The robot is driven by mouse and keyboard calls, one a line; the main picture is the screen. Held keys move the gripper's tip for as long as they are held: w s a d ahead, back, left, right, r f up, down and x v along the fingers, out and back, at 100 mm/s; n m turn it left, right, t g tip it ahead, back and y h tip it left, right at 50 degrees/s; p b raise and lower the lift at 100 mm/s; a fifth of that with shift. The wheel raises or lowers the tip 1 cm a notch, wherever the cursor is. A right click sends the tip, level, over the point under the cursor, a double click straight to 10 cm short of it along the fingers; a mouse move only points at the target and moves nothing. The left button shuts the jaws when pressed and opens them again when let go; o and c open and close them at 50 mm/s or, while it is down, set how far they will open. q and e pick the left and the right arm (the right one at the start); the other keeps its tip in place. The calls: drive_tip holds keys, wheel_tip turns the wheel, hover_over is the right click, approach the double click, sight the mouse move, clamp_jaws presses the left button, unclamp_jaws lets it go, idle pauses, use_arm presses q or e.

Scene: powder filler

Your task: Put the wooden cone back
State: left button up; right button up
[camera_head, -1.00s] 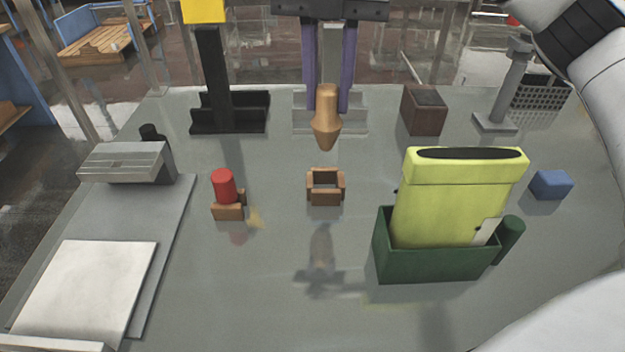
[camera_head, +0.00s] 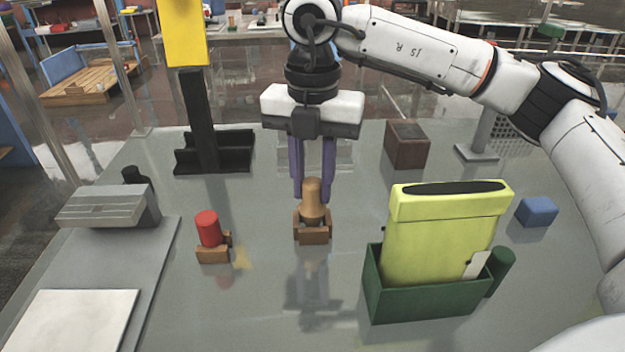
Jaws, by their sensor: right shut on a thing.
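The wooden cone (camera_head: 312,197) stands upright, its lower end down inside the small square wooden holder (camera_head: 313,236) in the middle of the table. The holder's walls hide its tip. My right gripper (camera_head: 312,195) points down from above, with its purple fingers shut on the cone's upper part. My left gripper is not in view.
A red cylinder (camera_head: 208,228) stands in a similar small holder to the left. A yellow-green container (camera_head: 440,238) sits in a green box (camera_head: 418,303) to the right. A brown block (camera_head: 407,147), a blue block (camera_head: 537,211) and a black stand (camera_head: 199,125) are around. The front middle is clear.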

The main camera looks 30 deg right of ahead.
drive_tip(key=shift+f+b, duration=0.45)
drive_tip(key=shift+f, duration=0.1)
drive_tip(key=o, duration=1)
drive_tip(key=shift+o, duration=0.2)
drive_tip(key=shift+r, duration=0.1)
drive_tip(key=shift+r+p, duration=0.35)
wheel_tip(320, 180, up, 12)
drive_tip(key=p, duration=0.1)
drive_tip(key=shift+r, duration=0.15)
